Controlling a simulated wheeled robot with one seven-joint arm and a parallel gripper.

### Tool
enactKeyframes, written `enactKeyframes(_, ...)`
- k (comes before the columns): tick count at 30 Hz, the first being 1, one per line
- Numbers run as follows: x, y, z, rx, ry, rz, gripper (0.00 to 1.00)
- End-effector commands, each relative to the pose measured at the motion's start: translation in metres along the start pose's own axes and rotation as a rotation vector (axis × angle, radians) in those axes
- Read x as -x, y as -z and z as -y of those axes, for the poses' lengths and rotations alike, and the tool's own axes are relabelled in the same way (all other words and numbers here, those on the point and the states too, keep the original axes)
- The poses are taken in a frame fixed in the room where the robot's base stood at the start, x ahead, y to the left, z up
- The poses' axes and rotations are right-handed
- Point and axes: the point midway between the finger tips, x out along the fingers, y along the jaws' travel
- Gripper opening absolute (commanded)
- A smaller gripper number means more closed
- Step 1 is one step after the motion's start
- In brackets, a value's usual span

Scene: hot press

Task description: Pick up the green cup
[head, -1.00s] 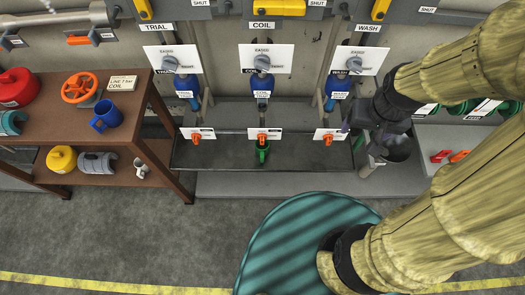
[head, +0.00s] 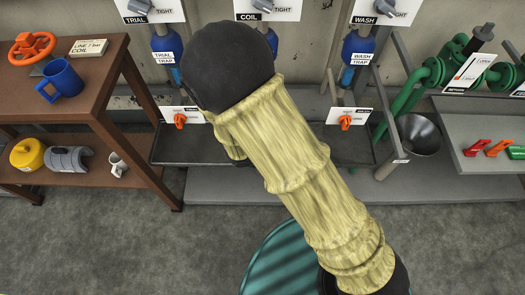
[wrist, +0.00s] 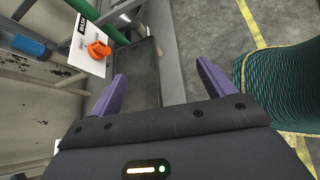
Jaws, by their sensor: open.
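The green cup does not show in either current view. My arm covers the middle of the tray (head: 190,150) in the head view, where a green cup stood under the middle orange valve earlier. My gripper (wrist: 161,72) shows in the wrist view with its two purple fingers wide apart and nothing between them. It points along the floor-level trough beside the wall, and an orange valve handle (wrist: 99,50) on a white plate is to its left. In the head view my gripper is hidden behind my arm.
A brown shelf (head: 60,115) at left holds a blue mug (head: 62,80), a white mug (head: 118,163) and a yellow pot (head: 27,155). A metal funnel (head: 418,135) and green pipes (head: 430,72) stand at right. The grey floor (head: 120,245) in front is clear.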

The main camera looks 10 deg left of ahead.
Motion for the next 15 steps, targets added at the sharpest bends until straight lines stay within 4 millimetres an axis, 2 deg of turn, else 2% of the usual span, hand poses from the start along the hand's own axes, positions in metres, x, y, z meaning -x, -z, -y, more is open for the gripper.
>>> enactKeyframes(1, -0.006, 0.034, 0.002, 0.068, -0.087, 0.041, 0.82)
enactKeyframes(8, 0.011, 0.130, -0.004, 0.315, -0.499, 0.215, 0.82)
enactKeyframes(12, 0.034, 0.191, 0.002, 0.431, -0.766, 0.309, 0.82)
enactKeyframes(15, 0.051, 0.225, 0.009, 0.487, -0.920, 0.355, 0.82)
